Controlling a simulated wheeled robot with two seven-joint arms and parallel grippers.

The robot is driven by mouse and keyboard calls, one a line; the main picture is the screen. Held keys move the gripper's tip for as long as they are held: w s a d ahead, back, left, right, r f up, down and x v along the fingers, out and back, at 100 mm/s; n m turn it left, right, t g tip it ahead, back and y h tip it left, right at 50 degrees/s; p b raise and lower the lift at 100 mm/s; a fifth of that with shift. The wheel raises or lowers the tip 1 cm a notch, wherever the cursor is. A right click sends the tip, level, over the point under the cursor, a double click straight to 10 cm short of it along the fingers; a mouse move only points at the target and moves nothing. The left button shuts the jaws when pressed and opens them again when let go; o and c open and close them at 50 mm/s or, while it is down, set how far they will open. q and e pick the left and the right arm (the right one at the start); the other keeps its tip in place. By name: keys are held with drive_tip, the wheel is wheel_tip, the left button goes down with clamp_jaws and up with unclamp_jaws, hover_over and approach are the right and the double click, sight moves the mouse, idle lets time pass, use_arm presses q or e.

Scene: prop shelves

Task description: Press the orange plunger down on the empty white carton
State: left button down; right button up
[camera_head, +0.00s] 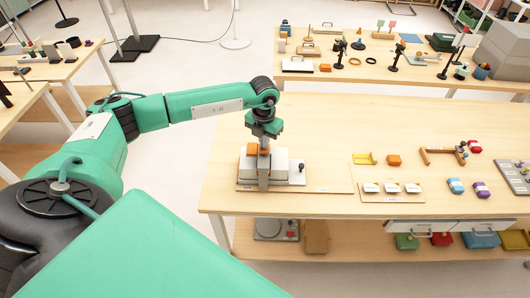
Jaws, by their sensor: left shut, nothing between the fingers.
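The white carton (281,166) stands on a flat wooden board near the left end of the near table. The orange plunger (254,149) shows just above the carton's top. A grey upright bar (264,176) stands at the carton's front. My left gripper (264,146) points straight down over the plunger, with its fingers shut and nothing between them. It is at or very close to the plunger; I cannot tell whether they touch. The carton's inside is hidden. My right gripper is not in view.
A small black-knobbed lever (301,168) stands right of the carton. A second table (430,80) with many props stands behind. The tabletop between carton and blocks is clear.

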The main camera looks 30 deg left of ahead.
use_arm(q)
drive_tip(key=shift+s+r, duration=0.1)
drive_tip(key=shift+r, duration=0.1)
drive_tip(key=shift+r+p, duration=1.5)
drive_tip(key=shift+r, duration=1.4)
